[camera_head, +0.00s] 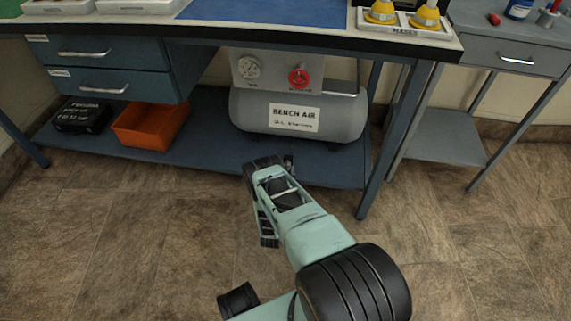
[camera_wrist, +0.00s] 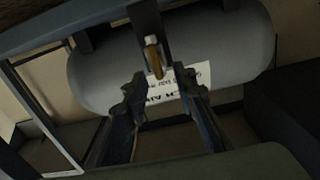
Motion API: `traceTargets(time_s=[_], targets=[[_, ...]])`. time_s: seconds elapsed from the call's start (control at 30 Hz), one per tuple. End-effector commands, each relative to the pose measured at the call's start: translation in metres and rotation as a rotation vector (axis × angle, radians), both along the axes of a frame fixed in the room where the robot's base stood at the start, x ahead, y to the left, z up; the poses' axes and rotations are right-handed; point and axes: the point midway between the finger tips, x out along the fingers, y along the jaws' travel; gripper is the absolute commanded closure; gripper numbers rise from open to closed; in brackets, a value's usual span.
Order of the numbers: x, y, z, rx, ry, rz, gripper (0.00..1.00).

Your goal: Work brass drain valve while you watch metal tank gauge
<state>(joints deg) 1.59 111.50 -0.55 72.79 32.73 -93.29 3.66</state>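The grey metal tank (camera_head: 345,115), labelled BENCH AIR, lies on the bench's lower shelf. Its round pale gauge (camera_head: 249,67) faces front on the panel above; its needle is too small to read. The brass drain valve (camera_wrist: 154,58) shows in the wrist view as a small upright brass piece with a pale top, in front of a dark bar. In the head view I cannot make it out near my gripper. My gripper (camera_head: 274,164) is low in front of the tank. In the wrist view its two fingers (camera_wrist: 160,87) stand apart, with the valve just beyond and between their tips.
A red knob (camera_head: 299,76) sits right of the gauge. An orange bin (camera_head: 150,126) and a black case (camera_head: 82,116) stand left on the shelf (camera_head: 205,160). The bench leg (camera_head: 398,140) stands to the right. The floor in front is clear.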

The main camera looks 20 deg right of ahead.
Motion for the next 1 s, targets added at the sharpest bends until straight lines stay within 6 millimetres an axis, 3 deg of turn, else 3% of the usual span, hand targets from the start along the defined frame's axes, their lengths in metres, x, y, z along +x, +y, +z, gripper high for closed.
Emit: traceTargets(time_s=[0.3, 0.5, 1.0], targets=[[0.001, 0.000, 0.052, -0.001, -0.002, 0.000, 0.75], [0.001, 0.000, 0.075, -0.001, 0.000, 0.000, 0.75], [0.000, 0.000, 0.085, -0.001, -0.001, 0.000, 0.75]])
